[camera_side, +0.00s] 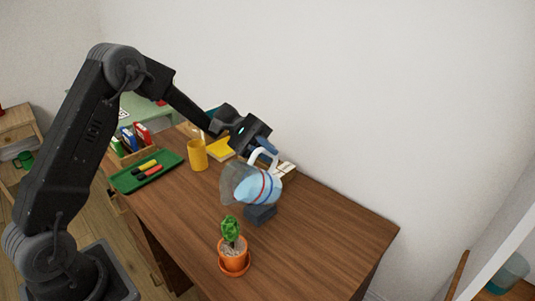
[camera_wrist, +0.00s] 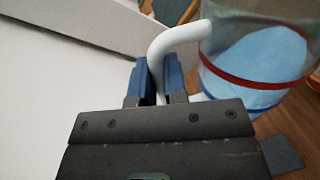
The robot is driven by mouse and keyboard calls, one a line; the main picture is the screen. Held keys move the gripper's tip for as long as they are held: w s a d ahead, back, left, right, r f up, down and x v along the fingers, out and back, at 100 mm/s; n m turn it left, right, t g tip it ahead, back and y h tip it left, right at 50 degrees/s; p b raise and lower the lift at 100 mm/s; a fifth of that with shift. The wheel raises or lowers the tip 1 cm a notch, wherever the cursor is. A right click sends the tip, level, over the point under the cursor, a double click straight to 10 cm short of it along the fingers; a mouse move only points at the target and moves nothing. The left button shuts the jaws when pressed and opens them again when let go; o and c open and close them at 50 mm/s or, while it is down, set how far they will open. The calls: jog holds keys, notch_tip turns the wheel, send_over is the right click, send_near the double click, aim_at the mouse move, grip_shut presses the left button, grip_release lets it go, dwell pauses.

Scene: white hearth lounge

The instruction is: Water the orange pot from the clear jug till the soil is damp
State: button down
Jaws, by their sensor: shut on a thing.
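The clear jug (camera_side: 241,187) has a white handle, a red band and a blue band, and holds light blue water. My gripper (camera_side: 266,152) is shut on its handle and holds it tilted, spout side down to the left, above the desk. In the wrist view the fingers (camera_wrist: 158,82) close around the white handle, with the jug (camera_wrist: 262,55) to their right. The orange pot (camera_side: 233,260) stands upright on an orange saucer near the desk's front, with a small green plant in it. The jug is above and behind the pot. I cannot see any water falling.
A yellow cup (camera_side: 197,154) and a green tray (camera_side: 147,171) with several markers stand to the left. The desk's right part (camera_side: 335,240) is clear. A white wall rises behind.

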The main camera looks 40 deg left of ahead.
jog(key=shift+s+a+r+m+t, duration=0.1)
jog(key=shift+s+r+m, duration=0.15)
jog(key=shift+r+m, duration=0.15)
jog(key=shift+s+d+r+m+t, duration=0.1)
jog(key=shift+s+r+m, duration=0.2)
jog(key=shift+r, duration=0.2)
jog(key=shift+s+a+r+m+t, duration=0.1)
jog(key=shift+s+r+m, duration=0.2)
jog(key=shift+r, duration=0.15)
jog(key=shift+w, duration=0.1)
jog(key=f+n, duration=0.1)
jog(key=w+f, duration=0.1)
jog(key=shift+w+f+n, duration=0.2)
jog(key=shift+f+n, duration=0.1)
jog(key=shift+n, duration=0.1)
jog(key=shift+w+f+n+g, duration=0.3)
jog(key=shift+f+n+g, duration=0.2)
jog(key=shift+n, duration=0.2)
jog(key=n, duration=0.3)
jog(key=n+h, duration=0.1)
jog(key=shift+w+r+n+g, duration=0.3)
jog(key=shift+n+g, duration=0.1)
jog(key=shift+f+n, duration=0.1)
jog(key=shift+n, duration=0.3)
jog(key=shift+s+f+n, duration=0.25)
jog(key=shift+f+n, duration=0.45)
jog(key=shift+n, duration=0.2)
